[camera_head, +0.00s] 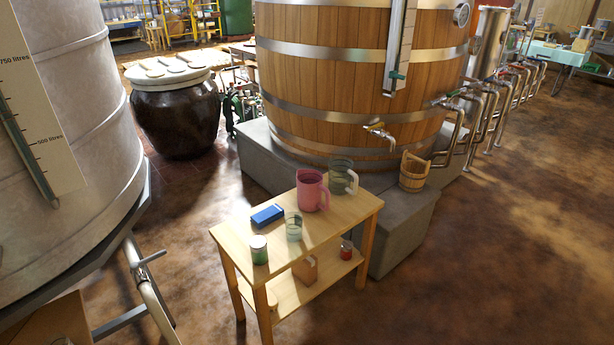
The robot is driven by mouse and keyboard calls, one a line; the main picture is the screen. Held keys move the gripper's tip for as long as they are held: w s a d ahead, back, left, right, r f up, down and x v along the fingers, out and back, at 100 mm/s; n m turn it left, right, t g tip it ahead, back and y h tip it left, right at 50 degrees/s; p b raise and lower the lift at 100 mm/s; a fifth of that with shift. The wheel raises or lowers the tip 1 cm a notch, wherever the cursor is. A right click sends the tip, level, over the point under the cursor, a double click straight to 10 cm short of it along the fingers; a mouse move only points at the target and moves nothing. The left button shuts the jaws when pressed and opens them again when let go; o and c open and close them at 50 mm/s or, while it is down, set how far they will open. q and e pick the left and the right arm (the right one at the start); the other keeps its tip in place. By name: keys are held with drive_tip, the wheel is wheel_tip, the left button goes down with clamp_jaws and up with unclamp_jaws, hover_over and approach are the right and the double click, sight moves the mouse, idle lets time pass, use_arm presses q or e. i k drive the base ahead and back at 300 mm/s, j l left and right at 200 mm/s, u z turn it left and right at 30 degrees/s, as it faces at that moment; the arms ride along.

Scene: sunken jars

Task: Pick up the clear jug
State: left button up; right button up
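The clear jug (341,172) is see-through and greyish, with a pale handle on its right side. It stands upright at the far end of a small wooden table (318,238). A pink jug (310,191) stands just in front of it to the left and seems to overlap its lower left part in the picture. Neither of my grippers is in view.
A blue box (267,215), a clear glass (293,228) and a green jar (259,250) share the tabletop. The lower shelf holds a brown box (305,268) and a red jar (346,251). A wooden bucket (413,173) stands on the stone plinth (405,225). Floor is clear at right.

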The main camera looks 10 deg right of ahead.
sight(340, 173)
drive_tip(key=i+l+u, duration=0.2)
drive_tip(key=l, duration=0.2)
drive_tip(key=i+l+u, duration=0.2)
drive_tip(key=l, duration=0.25)
drive_tip(key=l+u, duration=0.25)
drive_tip(key=l, duration=0.2)
drive_tip(key=l+u, duration=0.2)
drive_tip(key=l, duration=0.3)
drive_tip(key=i, duration=0.05)
